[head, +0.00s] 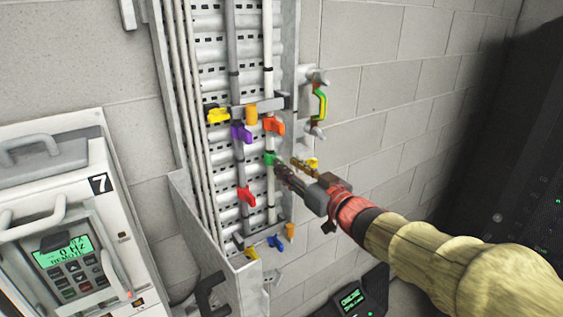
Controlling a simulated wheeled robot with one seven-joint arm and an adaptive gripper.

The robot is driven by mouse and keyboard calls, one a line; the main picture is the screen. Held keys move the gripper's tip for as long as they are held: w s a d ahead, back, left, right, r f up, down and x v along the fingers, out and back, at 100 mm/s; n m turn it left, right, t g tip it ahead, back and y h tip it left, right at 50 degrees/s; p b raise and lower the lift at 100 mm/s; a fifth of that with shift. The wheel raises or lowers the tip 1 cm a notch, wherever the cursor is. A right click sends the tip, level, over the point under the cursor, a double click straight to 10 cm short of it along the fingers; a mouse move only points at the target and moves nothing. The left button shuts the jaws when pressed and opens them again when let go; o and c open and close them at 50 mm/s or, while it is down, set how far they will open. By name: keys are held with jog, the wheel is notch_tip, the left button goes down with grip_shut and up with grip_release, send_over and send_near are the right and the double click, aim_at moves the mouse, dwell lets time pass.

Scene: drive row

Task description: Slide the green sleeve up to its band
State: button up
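The green sleeve (269,158) sits on the right-hand pale vertical rod of the wall rack, below an orange sleeve (274,125). My gripper (281,167) reaches in from the right, with its fingertips at the green sleeve's right side. The fingers partly overlap the sleeve, and I cannot tell whether they are closed on it. Dark bands mark the rods, one of them high on the right rod (268,68). I cannot tell which band belongs to the green sleeve.
The left rod carries purple (241,133) and red (247,196) sleeves. Yellow (217,115) and blue (276,241) pieces are also on the rack. A green-and-yellow handle (320,103) is right of it. A cabinet numbered 7 (99,183) stands left.

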jog(key=v, duration=0.7)
jog(key=shift+s, duration=0.1)
